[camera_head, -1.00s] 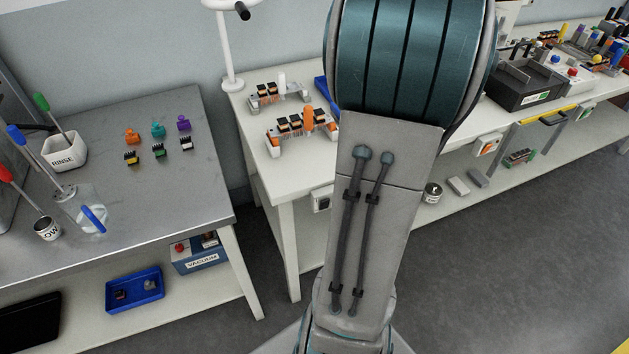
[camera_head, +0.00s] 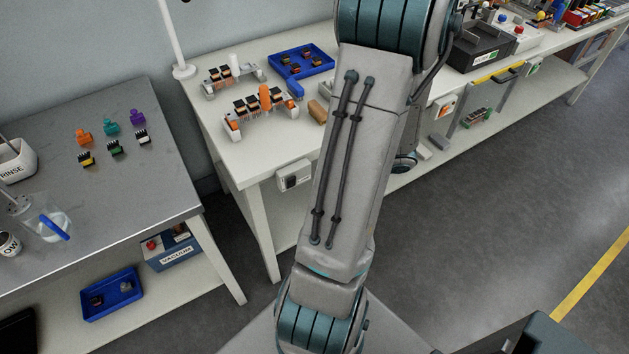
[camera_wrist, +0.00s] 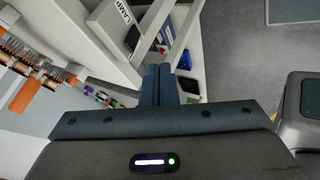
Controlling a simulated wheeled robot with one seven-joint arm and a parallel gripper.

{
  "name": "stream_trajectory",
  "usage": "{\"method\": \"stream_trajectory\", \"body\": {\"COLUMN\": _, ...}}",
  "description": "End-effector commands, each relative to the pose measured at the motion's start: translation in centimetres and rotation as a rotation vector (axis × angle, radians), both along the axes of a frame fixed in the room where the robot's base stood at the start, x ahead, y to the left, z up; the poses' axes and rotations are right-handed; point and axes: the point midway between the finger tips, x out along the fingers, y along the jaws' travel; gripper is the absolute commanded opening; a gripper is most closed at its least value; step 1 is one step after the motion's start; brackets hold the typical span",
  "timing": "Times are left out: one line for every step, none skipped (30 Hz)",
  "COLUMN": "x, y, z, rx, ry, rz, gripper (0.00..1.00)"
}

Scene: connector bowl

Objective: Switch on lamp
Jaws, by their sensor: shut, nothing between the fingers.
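The white lamp post (camera_head: 172,40) stands at the back left of the white table; its head is out of view. A white switch box (camera_head: 294,176) with a dark face is fixed at the table's front edge. In the wrist view a white box marked LAMP (camera_wrist: 124,14) shows at the top, left of centre. My gripper (camera_wrist: 161,70) is shut and empty, with its fingers side by side. In that view its tips lie below and right of the LAMP box, apart from it in the picture. In the head view my gripper is hidden.
The white table (camera_head: 225,155) holds connector racks (camera_head: 262,112) and a blue tray (camera_head: 300,61). A steel table (camera_head: 150,190) with small coloured connectors stands at left. A second switch box (camera_head: 443,107) is on the table front further right. The floor at right is clear.

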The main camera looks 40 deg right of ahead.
Motion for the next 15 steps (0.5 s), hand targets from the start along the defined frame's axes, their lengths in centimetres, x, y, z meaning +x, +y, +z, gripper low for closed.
{"method": "stream_trajectory", "body": {"x": 0.4, "y": 0.3, "z": -0.8, "rx": 0.003, "ry": 0.001, "rz": 0.001, "gripper": 0.00}}
{"method": "stream_trajectory", "body": {"x": 0.6, "y": 0.4, "z": -1.2, "rx": 0.003, "ry": 0.001, "rz": 0.003, "gripper": 0.00}}
{"method": "stream_trajectory", "body": {"x": 1.1, "y": 0.7, "z": -1.7, "rx": 0.004, "ry": 0.001, "rz": 0.002, "gripper": 0.00}}
{"method": "stream_trajectory", "body": {"x": 1.4, "y": 0.8, "z": -2.2, "rx": 0.005, "ry": 0.002, "rz": 0.003, "gripper": 0.00}}
{"method": "stream_trajectory", "body": {"x": 1.8, "y": 1.0, "z": -2.8, "rx": 0.005, "ry": 0.002, "rz": 0.003, "gripper": 0.00}}
{"method": "stream_trajectory", "body": {"x": 2.3, "y": 1.3, "z": -3.4, "rx": 0.004, "ry": 0.001, "rz": 0.002, "gripper": 0.00}}
{"method": "stream_trajectory", "body": {"x": 2.7, "y": 1.5, "z": -4.0, "rx": 0.005, "ry": 0.002, "rz": 0.003, "gripper": 0.00}}
{"method": "stream_trajectory", "body": {"x": 3.1, "y": 1.6, "z": -4.5, "rx": 0.005, "ry": 0.002, "rz": 0.003, "gripper": 0.00}}
{"method": "stream_trajectory", "body": {"x": 3.6, "y": 1.9, "z": -5.2, "rx": 0.004, "ry": 0.001, "rz": 0.002, "gripper": 0.00}}
{"method": "stream_trajectory", "body": {"x": 3.9, "y": 2.1, "z": -5.7, "rx": 0.004, "ry": 0.003, "rz": 0.002, "gripper": 0.00}}
{"method": "stream_trajectory", "body": {"x": 4.3, "y": 2.2, "z": -6.2, "rx": 0.004, "ry": 0.002, "rz": 0.002, "gripper": 0.00}}
{"method": "stream_trajectory", "body": {"x": 4.8, "y": 2.4, "z": -6.8, "rx": 0.003, "ry": 0.001, "rz": 0.001, "gripper": 0.00}}
{"method": "stream_trajectory", "body": {"x": 5.1, "y": 2.6, "z": -7.2, "rx": 0.003, "ry": 0.002, "rz": 0.002, "gripper": 0.00}}
{"method": "stream_trajectory", "body": {"x": 5.4, "y": 2.7, "z": -7.6, "rx": 0.003, "ry": 0.002, "rz": 0.002, "gripper": 0.00}}
{"method": "stream_trajectory", "body": {"x": 6.3, "y": 2.4, "z": -6.7, "rx": -0.002, "ry": -0.002, "rz": 0.004, "gripper": 0.00}}
